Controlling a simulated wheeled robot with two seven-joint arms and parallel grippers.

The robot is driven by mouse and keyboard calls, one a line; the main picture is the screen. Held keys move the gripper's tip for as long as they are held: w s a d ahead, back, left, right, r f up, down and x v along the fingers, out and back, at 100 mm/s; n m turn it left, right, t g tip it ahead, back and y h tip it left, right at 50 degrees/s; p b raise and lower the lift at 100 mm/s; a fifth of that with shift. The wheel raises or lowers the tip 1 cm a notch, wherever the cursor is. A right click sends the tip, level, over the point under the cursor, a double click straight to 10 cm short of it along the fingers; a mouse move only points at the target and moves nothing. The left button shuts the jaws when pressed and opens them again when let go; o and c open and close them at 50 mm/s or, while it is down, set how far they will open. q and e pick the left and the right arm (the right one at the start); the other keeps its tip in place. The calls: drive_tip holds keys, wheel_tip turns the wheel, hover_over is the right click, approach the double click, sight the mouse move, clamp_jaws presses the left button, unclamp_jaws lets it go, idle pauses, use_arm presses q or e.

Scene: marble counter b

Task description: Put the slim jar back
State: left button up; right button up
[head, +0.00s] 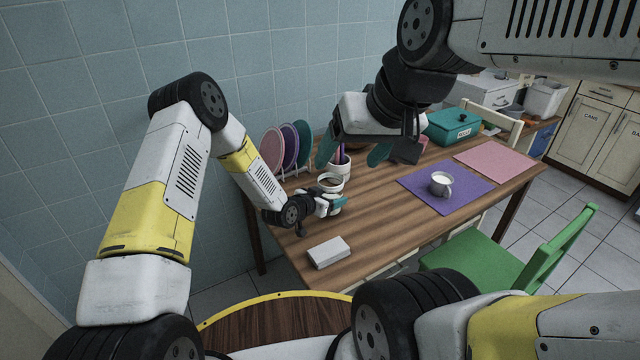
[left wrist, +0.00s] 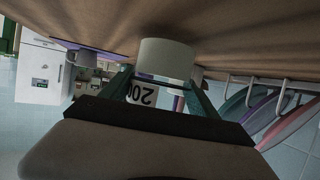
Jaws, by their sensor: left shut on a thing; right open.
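A white round jar (head: 331,180) with a dark inside stands out at the left part of the table in the head view; I take it for the slim jar. My left gripper (head: 334,204) is shut on it from the near left, low over the wood. In the left wrist view, which is upside down, a pale cylinder (left wrist: 166,58) shows between the green fingers, close to the tabletop. My right gripper (head: 350,160) is open and empty, pointing down above the table's back. Its fingers partly hide what stands behind them.
A white cup with utensils (head: 341,166) stands behind the jar. A rack of coloured plates (head: 288,147) is by the wall. A pale box (head: 328,253) lies near the front edge. A grey mug (head: 441,184) sits on a purple mat (head: 465,205). A teal box (head: 452,128) is farther back.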

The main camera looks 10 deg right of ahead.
use_arm(q)
drive_tip(key=shift+f, duration=0.2)
drive_tip(key=shift+f, duration=0.2)
drive_tip(key=o, duration=2)
drive_tip(key=shift+c, duration=0.2)
